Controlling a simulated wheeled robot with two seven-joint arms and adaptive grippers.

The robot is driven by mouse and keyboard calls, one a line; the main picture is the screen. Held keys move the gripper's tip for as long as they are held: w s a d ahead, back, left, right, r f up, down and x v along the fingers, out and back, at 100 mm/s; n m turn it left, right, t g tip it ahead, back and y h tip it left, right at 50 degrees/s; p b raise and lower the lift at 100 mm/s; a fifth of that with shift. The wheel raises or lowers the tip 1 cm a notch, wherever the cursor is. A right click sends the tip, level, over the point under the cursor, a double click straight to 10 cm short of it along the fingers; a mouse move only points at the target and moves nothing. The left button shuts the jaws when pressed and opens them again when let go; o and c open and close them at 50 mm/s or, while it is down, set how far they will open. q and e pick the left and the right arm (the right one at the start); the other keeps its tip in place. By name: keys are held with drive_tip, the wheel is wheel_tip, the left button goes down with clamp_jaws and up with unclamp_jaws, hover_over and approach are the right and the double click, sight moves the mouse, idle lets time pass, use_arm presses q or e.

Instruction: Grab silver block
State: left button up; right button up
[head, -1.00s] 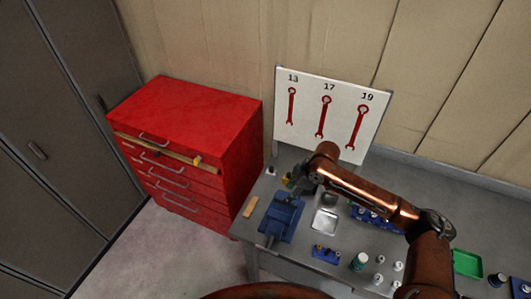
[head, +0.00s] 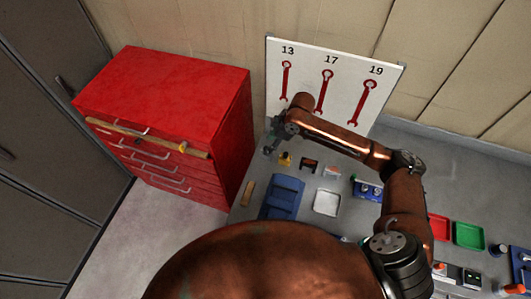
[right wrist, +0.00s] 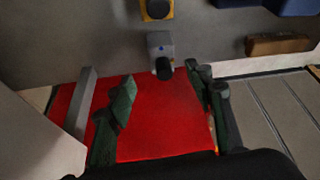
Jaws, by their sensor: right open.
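In the head view, my right gripper (head: 276,135) is at the bench's back left corner, by the board. The block is small and hard to make out there. My left gripper is not in view.
A yellow-black block (head: 285,159) stands close by. A blue vise (head: 282,197) and a wooden piece (head: 247,192) lie nearer. The wrench board (head: 333,85) rises behind, and a red drawer cabinet (head: 165,100) stands left of the bench. A silver tray (head: 326,203) lies right of the vise.

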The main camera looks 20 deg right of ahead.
sight(266, 147)
drive_tip(key=x, duration=0.3)
drive_tip(key=shift+a+f, duration=0.25)
drive_tip(key=shift+a, duration=0.1)
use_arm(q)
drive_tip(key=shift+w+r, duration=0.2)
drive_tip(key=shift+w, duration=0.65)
use_arm(e)
drive_tip(key=shift+c, duration=0.3)
drive_tip(key=c, duration=0.6)
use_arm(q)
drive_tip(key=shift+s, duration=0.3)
use_arm(e)
clamp_jaws()
